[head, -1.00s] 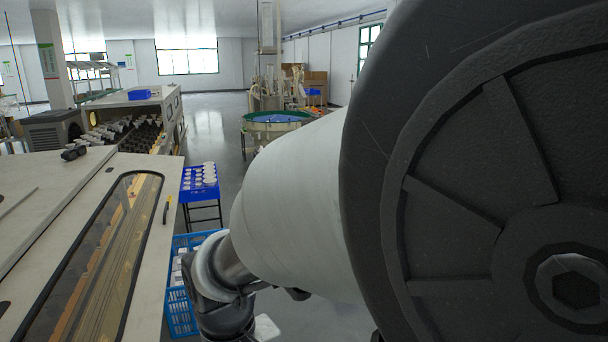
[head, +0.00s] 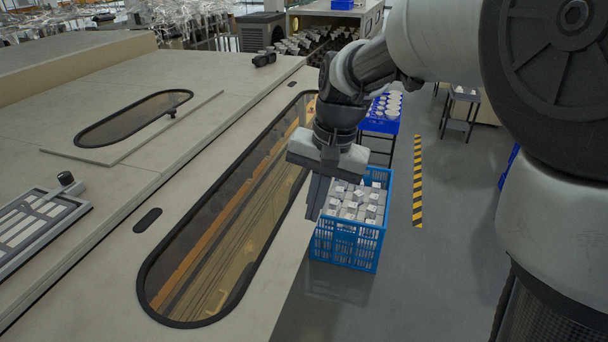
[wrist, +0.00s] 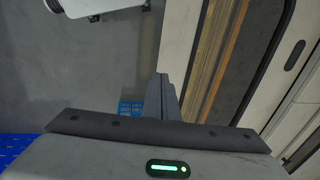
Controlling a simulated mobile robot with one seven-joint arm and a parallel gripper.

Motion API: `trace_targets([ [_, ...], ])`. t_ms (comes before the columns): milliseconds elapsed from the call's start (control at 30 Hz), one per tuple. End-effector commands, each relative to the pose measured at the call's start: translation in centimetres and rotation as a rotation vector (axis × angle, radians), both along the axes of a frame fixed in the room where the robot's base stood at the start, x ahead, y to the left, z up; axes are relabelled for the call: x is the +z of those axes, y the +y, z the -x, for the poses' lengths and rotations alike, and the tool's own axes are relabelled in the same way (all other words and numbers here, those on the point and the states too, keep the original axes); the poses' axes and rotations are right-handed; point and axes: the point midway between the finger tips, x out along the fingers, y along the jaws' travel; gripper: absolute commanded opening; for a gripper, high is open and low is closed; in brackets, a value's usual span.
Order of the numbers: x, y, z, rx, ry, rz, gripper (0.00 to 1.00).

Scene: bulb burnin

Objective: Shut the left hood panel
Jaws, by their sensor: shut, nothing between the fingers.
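A long pale hood panel (head: 262,285) with a dark-rimmed oval window (head: 225,225) runs along the near side of the machine in the head view. It looks nearly flush with the top; I cannot tell whether it is fully shut, or whether it is the left one. Brown strips show through its window, which also fills the upper right of the wrist view (wrist: 225,65). My gripper (head: 316,205) is shut and empty, pointing down by the panel's outer edge. Its fingers (wrist: 160,90) show beside that edge in the wrist view; contact is unclear.
A smaller oval window (head: 130,118) sits in the machine top farther left. A slotted grey frame (head: 40,228) lies at the left edge. A blue crate (head: 345,243) of white boxes stands on the floor beside the machine, with a blue tray (head: 382,123) behind.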

Motion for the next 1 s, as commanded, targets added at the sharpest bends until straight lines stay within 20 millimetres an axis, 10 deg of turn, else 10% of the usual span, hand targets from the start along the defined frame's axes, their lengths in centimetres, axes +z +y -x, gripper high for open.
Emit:
trace_targets([
  [500, -9.7, 1.6, -0.5, 0.002, 0.002, 0.001, 0.0],
  [1000, -10.8, 1.8, -0.6, 0.002, 0.0, 0.0, 0.0],
])
